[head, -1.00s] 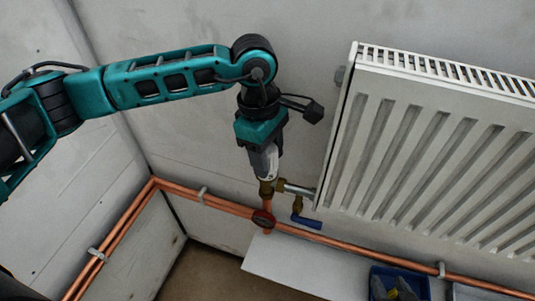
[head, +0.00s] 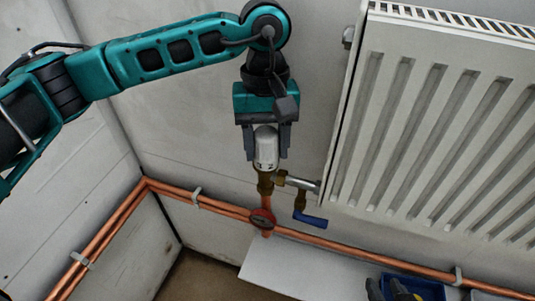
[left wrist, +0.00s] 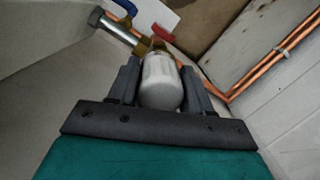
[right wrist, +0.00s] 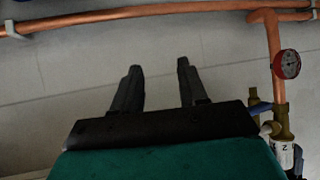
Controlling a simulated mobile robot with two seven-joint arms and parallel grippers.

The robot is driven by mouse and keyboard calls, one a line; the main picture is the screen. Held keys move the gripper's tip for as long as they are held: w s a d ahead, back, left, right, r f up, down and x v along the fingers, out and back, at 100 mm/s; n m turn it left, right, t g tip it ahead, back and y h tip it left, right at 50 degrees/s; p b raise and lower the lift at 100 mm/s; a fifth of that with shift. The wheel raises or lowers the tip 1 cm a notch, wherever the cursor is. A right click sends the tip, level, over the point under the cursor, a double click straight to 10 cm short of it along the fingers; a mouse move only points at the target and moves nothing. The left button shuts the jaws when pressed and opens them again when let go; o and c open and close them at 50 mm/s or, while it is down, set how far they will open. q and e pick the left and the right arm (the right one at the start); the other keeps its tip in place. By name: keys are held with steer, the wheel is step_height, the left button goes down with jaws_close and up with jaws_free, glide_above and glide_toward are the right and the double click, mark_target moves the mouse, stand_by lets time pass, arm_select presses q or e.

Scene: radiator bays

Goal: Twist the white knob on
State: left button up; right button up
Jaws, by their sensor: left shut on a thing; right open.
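The white knob (head: 265,150) sits upright on the brass valve body (head: 266,183) at the radiator's lower left corner. My left gripper (head: 267,150) comes down from above, shut on the knob with one finger on each side. The left wrist view shows the knob (left wrist: 160,85) between the fingers. In the right wrist view the knob (right wrist: 286,155) is at the lower right edge, with a dark mark on it. My right gripper (right wrist: 157,72) is open and empty, left of the valve in that view. It is not in the head view.
The radiator (head: 440,130) stands right of the valve. A blue lever (head: 310,220) and a red round fitting (head: 262,219) sit below the knob. Copper pipes (head: 345,247) run along the wall. A white board (head: 300,268) and a blue bin (head: 428,288) lie below.

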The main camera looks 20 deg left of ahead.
mark_target(265, 135)
arm_select(q)
steer(key=shift+a+f+m, duration=0.15)
steer(key=shift+m, duration=0.25)
steer(key=shift+w, duration=0.1)
steer(key=o, duration=0.9)
steer(key=shift+o, duration=1.4)
steer(key=shift+r, duration=0.2)
steer(key=o, duration=0.4)
steer(key=shift+r, duration=0.15)
steer(key=shift+r+p, duration=2)
steer(key=shift+r, duration=1.85)
